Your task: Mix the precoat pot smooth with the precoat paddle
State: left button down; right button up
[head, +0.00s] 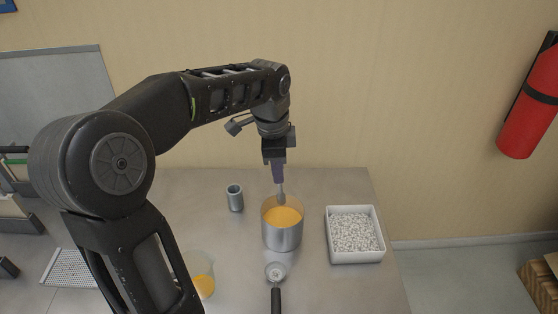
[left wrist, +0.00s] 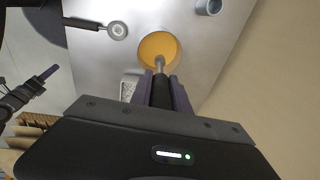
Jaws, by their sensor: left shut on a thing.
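The precoat pot (head: 283,238), a metal pot holding orange liquid, stands on the table in the head view. It also shows in the left wrist view (left wrist: 145,65), seen from above. My left gripper (head: 275,160) is above the pot, shut on the precoat paddle (head: 281,190). The paddle points down, its metal shaft reaching into the pot near the back rim. In the left wrist view the shaft (left wrist: 159,63) runs from between my fingers (left wrist: 158,88) to the orange liquid; its lower end is hidden. My right gripper (left wrist: 46,74) shows at the left of the left wrist view.
A white tray of pale pellets (head: 355,258) stands right of the pot. A grey cup (head: 235,198) is behind left. A round-headed tool with a dark handle (head: 275,285) lies in front. A clear beaker with orange contents (head: 203,284) is front left, partly behind my arm.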

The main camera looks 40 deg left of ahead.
aim_at(279, 203)
pick_arm(q)
jog(key=shift+w+f+b, duration=0.2)
jog(key=shift+f+b, duration=2.3)
jog(key=shift+f, duration=1.05)
jog(key=shift+w+f+b, duration=0.2)
jog(key=shift+f+b, duration=2.3)
jog(key=shift+f, duration=1)
jog(key=shift+a, duration=0.1)
